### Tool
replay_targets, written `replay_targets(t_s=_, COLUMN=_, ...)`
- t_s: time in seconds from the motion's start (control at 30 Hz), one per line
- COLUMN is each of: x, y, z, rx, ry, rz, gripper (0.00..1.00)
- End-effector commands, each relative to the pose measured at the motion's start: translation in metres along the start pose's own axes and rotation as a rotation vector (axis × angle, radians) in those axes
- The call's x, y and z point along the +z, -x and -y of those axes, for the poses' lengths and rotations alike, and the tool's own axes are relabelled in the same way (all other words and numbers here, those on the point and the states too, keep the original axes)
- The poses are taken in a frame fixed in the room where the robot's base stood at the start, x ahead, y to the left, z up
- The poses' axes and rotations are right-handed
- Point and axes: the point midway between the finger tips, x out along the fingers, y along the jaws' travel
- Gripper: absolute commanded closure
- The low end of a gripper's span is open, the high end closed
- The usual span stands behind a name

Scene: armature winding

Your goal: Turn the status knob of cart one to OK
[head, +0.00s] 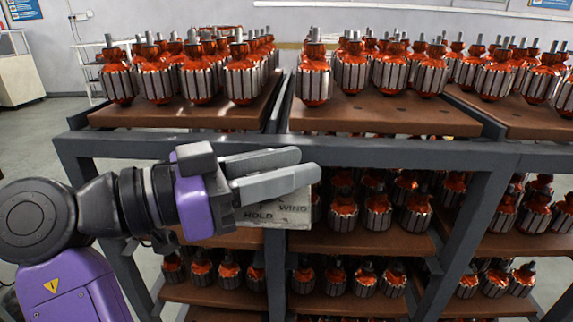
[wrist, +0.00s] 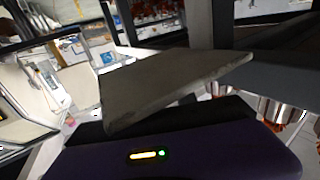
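The cart (head: 130,147) has a dark grey frame and brown shelves bearing armatures. A pale plate (head: 290,217) on its front shows the words WIND and HOLD. My gripper (head: 308,168) is in front of the upper part of this plate, its two grey fingers pointing right. The knob and any OK mark are not visible; my fingers cover part of the plate. In the wrist view a flat grey finger (wrist: 170,88) fills the middle. I cannot tell whether the fingers touch anything or how far apart they are.
Rows of orange-wound armatures (head: 200,80) stand on the top shelf, with more on the lower shelves (head: 375,212). A grey post (head: 470,220) stands right of the plate. Pale floor (head: 40,140) shows at left, with a white cabinet (head: 18,75) beyond.

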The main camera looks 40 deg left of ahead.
Motion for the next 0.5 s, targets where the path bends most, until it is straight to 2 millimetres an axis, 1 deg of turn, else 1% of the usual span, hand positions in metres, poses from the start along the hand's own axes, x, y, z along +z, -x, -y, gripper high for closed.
replay_targets(t_s=0.17, x=-0.001, y=0.001, z=0.000, rx=-0.001, ry=-0.001, rz=-0.001, gripper=0.66)
replay_targets(t_s=0.27, x=-0.001, y=0.007, z=0.001, rx=-0.003, ry=-0.001, rz=-0.002, gripper=0.66)
replay_targets(t_s=0.37, x=0.000, y=0.019, z=0.001, rx=-0.003, ry=0.000, rz=-0.001, gripper=0.66)
replay_targets(t_s=0.5, x=0.000, y=0.044, z=0.001, rx=-0.004, ry=0.000, rz=-0.001, gripper=0.66)
